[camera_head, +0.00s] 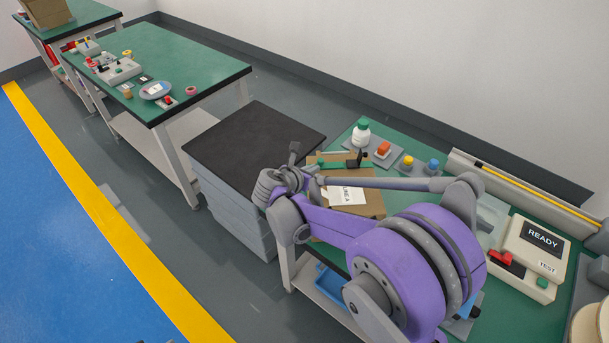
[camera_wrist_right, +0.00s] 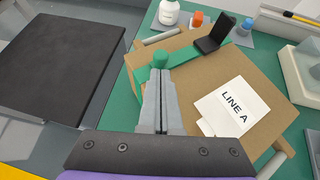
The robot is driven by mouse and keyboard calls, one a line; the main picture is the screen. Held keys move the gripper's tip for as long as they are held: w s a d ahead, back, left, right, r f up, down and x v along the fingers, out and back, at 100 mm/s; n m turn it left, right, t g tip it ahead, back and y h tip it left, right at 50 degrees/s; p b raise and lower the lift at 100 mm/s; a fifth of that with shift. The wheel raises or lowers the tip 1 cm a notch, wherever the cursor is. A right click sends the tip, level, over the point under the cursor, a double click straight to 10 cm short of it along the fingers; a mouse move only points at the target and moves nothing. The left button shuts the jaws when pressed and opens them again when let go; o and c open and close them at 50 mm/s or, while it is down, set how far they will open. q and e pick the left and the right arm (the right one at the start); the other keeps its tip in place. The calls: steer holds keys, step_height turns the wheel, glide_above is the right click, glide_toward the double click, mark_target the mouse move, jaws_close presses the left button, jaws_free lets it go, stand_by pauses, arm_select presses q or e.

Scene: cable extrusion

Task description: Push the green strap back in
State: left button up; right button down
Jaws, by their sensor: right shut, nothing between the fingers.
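The green strap (camera_wrist_right: 185,58) lies across the top of a cardboard box (camera_wrist_right: 202,75). In the head view the strap (camera_head: 338,164) and box (camera_head: 374,200) are partly hidden by my right arm. My right gripper (camera_wrist_right: 157,76) is shut and empty, its tips just short of the rounded green end; I cannot tell whether they touch. It also shows in the head view (camera_head: 312,172). My left gripper is out of view.
A white bottle (camera_head: 361,132) and orange, yellow and blue knobs stand behind the box. A READY/TEST unit (camera_head: 530,252) is at the right on the green table (camera_head: 470,185). A black-topped stack (camera_head: 250,140) stands left of the box. A white LINE A label (camera_wrist_right: 232,105) lies on the box.

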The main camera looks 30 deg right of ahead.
mark_target(331, 175)
steer(key=shift+w+d, duration=0.3)
steer(key=shift+d, duration=0.15)
steer(key=d, duration=0.1)
steer(key=s+d+b, duration=0.1)
steer(key=d, duration=0.1)
steer(key=s+d, duration=0.1)
steer(key=shift+s+d, duration=0.2)
steer(key=shift+d, duration=0.25)
steer(key=shift+w, duration=0.1)
steer(key=shift+a, duration=0.1)
